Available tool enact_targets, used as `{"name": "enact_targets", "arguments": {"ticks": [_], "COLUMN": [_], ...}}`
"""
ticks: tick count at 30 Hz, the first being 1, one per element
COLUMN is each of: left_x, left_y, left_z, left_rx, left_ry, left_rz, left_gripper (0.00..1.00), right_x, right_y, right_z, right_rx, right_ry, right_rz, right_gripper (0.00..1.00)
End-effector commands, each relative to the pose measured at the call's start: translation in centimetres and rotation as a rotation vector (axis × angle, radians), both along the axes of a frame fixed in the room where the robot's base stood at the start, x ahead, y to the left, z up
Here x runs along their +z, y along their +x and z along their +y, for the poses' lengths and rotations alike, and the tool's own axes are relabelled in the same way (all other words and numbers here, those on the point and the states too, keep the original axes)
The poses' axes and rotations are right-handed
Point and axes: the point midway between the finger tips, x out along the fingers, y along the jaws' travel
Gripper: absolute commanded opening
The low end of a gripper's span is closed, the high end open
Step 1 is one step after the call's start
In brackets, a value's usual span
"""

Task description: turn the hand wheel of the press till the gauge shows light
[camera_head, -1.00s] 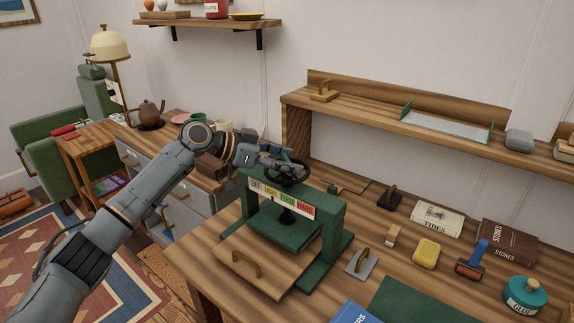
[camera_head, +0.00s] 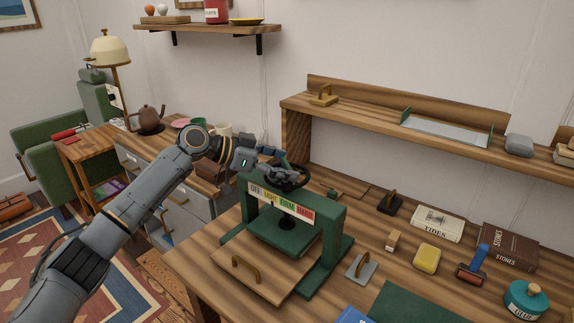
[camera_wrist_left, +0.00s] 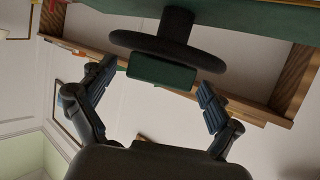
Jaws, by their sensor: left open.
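The green press (camera_head: 330,222) stands on the wooden workbench. Its dark hand wheel (camera_head: 290,178) is on top and shows also in the left wrist view (camera_wrist_left: 190,57). The gauge strip (camera_head: 281,202) on the front beam has coloured fields lettered OFF, LIGHT, FIRM and HARD; where its pointer stands is too small to tell. My left gripper (camera_head: 272,154) is at the far upper side of the wheel. My right gripper is not in view.
A wooden board with a handle (camera_head: 246,268) lies before the press. A metal plate with a handle (camera_head: 361,267), a yellow block (camera_head: 426,257) and a roller (camera_head: 473,264) lie to the right. A raised shelf (camera_head: 400,125) runs behind. A drawer cabinet is left.

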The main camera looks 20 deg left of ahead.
Motion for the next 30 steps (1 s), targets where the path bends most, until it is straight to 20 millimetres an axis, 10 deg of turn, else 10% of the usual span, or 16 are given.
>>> {"name": "enact_targets", "arguments": {"ticks": [15,30], "left_x": [3.6,4.4], "left_y": [-5.0,-5.9], "left_z": [7.6,8.8], "left_rx": [0.001,-0.001], "left_ry": [0.001,0.0], "left_rz": [0.001,0.0], "left_gripper": [0.91,0.91], "right_x": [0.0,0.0], "right_y": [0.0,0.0], "right_z": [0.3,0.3], "right_rx": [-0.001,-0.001], "right_ry": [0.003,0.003], "right_rz": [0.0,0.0], "right_gripper": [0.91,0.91]}}
